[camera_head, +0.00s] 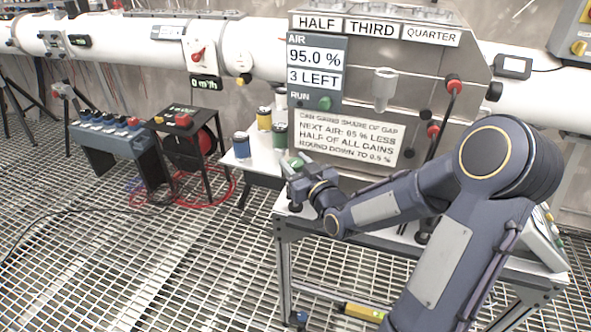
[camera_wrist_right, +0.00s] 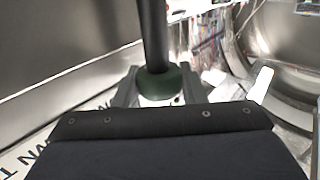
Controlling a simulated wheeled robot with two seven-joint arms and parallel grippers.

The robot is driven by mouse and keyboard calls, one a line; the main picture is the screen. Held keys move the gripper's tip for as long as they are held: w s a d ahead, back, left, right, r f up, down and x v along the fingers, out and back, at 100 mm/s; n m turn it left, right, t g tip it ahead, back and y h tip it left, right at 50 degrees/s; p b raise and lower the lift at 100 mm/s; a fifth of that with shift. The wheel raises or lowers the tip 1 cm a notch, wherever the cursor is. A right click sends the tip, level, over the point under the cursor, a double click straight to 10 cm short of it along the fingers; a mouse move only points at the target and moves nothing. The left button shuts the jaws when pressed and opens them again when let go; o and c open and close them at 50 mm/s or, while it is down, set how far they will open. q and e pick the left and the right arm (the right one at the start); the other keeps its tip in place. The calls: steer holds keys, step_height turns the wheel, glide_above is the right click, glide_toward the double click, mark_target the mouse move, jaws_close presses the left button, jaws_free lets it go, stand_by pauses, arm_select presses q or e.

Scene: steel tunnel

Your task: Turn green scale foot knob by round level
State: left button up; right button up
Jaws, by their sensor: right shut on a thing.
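My right gripper (camera_head: 300,186) is at the left end of the steel table, low in front of the big panel machine. In the right wrist view its two fingers (camera_wrist_right: 160,92) are shut on a dark green round knob (camera_wrist_right: 156,82), one on each side. A black rod rises from the knob. In the head view the gripper and arm hide most of what is held; a bit of green shows beside the gripper. I cannot make out the round level or a scale reading in either view. My left gripper is not in view.
The machine's lettered plate (camera_head: 347,139) stands close behind the gripper. Black levers with red knobs (camera_head: 453,84) stand to the right. Blue (camera_head: 241,146), yellow (camera_head: 264,118) and green canisters are on a white side table.

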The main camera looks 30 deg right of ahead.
steer(key=shift+d+n+y, duration=0.1)
steer(key=shift+n+y, duration=0.7)
steer(key=shift+y, duration=0.5)
steer(key=o, duration=1)
steer(key=s, duration=0.5)
steer(key=s+d, duration=0.1)
steer(key=s, duration=0.1)
steer(key=shift+s, duration=0.4)
steer(key=shift+r, duration=0.1)
